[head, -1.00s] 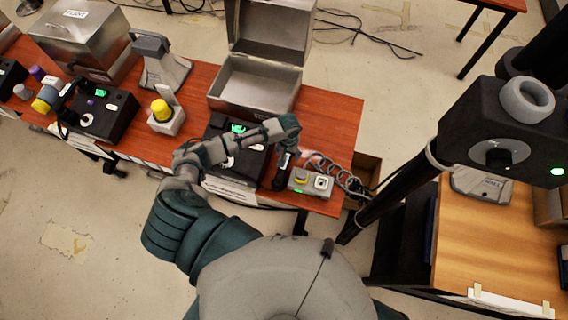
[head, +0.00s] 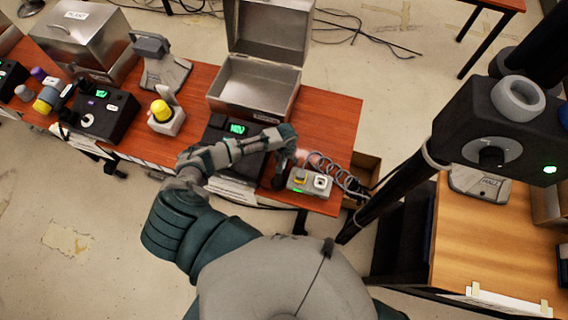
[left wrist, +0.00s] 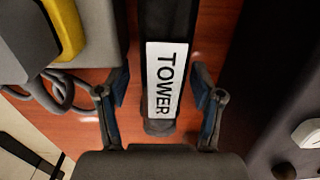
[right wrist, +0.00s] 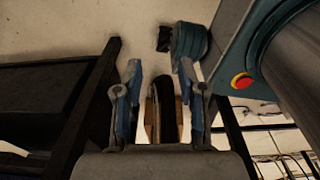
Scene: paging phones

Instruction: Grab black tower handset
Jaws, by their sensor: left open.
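The black tower handset (left wrist: 160,125) has a white TOWER label and lies between the two fingers of my left gripper (left wrist: 160,82), seen in the left wrist view. These fingers are open, one on each side of the handset, with gaps visible. In the head view the left gripper (head: 285,165) reaches down over the handset and hides most of it. The black phone base (head: 222,140), with a lit green display, sits just left of it, partly behind my left arm. My right gripper (right wrist: 159,75) shows only in the right wrist view, with its fingers apart.
A grey box with a yellow button (head: 310,181) and a coiled cord (head: 345,178) sit right of the left gripper. An open metal case (head: 253,90) stands behind on the red table (head: 335,120). A black post (head: 388,192) rises at right.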

